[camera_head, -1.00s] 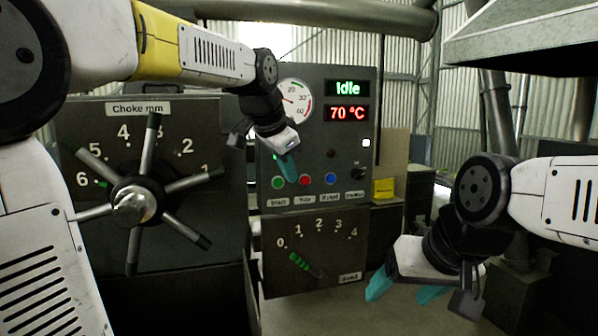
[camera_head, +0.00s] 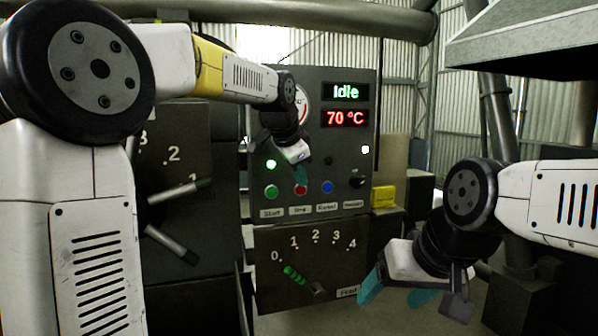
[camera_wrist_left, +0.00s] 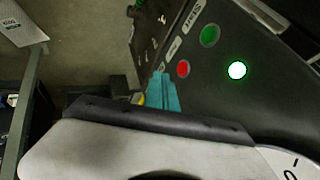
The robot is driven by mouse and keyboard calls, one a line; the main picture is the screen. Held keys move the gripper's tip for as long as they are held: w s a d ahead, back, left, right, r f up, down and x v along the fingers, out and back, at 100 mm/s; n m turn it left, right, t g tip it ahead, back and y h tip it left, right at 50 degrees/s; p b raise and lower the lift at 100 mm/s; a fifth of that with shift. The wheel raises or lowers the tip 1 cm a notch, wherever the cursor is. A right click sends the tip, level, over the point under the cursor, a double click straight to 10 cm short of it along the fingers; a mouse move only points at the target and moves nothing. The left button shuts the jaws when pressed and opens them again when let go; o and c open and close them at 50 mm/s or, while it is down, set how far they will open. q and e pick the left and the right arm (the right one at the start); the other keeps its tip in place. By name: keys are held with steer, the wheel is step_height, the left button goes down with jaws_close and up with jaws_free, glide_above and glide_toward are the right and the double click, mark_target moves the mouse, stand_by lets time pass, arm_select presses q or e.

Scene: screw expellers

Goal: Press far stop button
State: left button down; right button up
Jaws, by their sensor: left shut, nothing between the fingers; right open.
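The far control panel (camera_head: 355,268) shows "Idle" and 70 °C. Its red stop button (camera_head: 300,190) sits between a green button (camera_head: 271,192) and a blue button (camera_head: 327,187). My left gripper (camera_head: 301,176) is shut and empty, its teal tips pointing down just above the red button and covering its top edge in the head view. In the left wrist view the red button (camera_wrist_left: 183,69) lies just beyond the teal fingertips (camera_wrist_left: 165,90); I cannot tell whether they touch it. My right gripper (camera_head: 398,290) is open and empty, low at the right, away from the panel.
A lit green lamp (camera_head: 271,164) is above the green button. A black knob (camera_head: 357,179) is right of the blue one. The feed dial (camera_head: 303,280) is below. A choke wheel (camera_head: 175,243) is at left, mostly behind my arm. A yellow box (camera_head: 383,196) stands right of the panel.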

mark_target(299, 189)
arm_select(q)
steer(key=w+f, duration=0.4)
steer(key=w, duration=0.3)
steer(key=shift+f, duration=0.35)
steer(key=shift+w, duration=0.1)
steer(key=shift+w+a, duration=0.3)
steer(key=shift+w, duration=0.35)
steer(key=shift+r, duration=0.1)
steer(key=shift+a, duration=0.1)
